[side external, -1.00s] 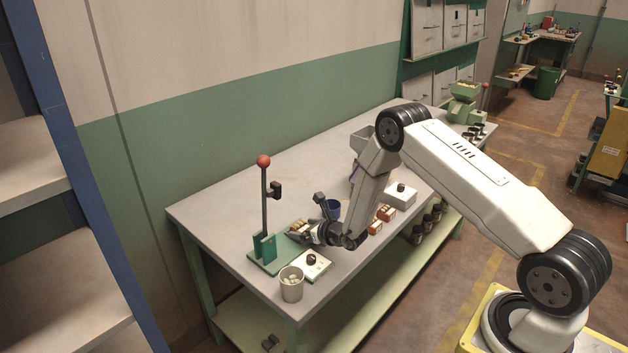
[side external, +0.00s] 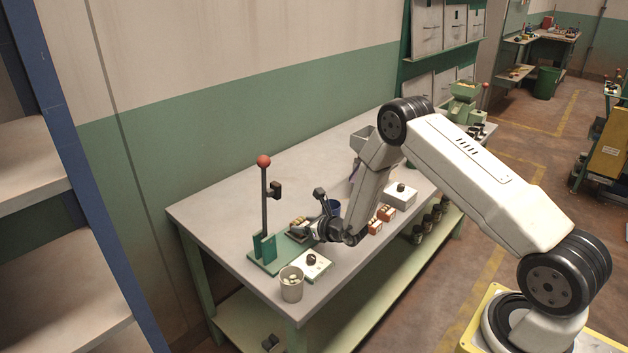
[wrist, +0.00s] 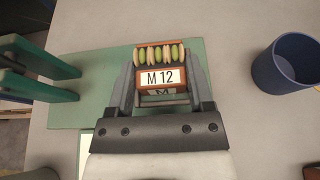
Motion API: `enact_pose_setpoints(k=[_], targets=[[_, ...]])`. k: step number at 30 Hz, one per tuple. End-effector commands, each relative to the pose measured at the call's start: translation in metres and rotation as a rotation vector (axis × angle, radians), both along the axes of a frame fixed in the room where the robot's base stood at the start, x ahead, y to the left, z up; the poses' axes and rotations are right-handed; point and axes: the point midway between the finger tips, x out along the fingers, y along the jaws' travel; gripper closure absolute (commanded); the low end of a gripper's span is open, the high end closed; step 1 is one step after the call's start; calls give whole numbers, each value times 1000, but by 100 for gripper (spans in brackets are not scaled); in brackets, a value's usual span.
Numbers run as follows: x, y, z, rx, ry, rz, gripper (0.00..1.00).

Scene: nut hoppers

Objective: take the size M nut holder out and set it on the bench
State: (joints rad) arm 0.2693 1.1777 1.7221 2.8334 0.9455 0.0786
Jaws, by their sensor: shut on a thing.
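My gripper (wrist: 160,98) is shut on an orange holder marked "M 12" (wrist: 168,55), gripping it from both sides. In the side view my gripper (side external: 304,231) is low over the bench (side external: 240,190), beside the green lever stand. The holder is small and partly hidden there; I cannot tell whether it touches the plate.
The green stand (side external: 264,245) has a tall red-knobbed lever. A blue cup (wrist: 288,65) is close on the right. Two orange holders (side external: 375,227) stand right. The back left bench is clear.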

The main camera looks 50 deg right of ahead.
Motion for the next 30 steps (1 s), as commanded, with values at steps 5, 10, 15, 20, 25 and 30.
enact_pose_setpoints(k=[5,10,15,20,25,30], targets=[[0,0,20,-1,-3,0,93],[-17,3,39,0,-2,0,93],[-36,6,62,0,-2,-1,93],[-55,9,81,1,-2,-1,93],[-83,13,93,0,-1,-1,93],[-107,17,103,1,-1,-1,93]])
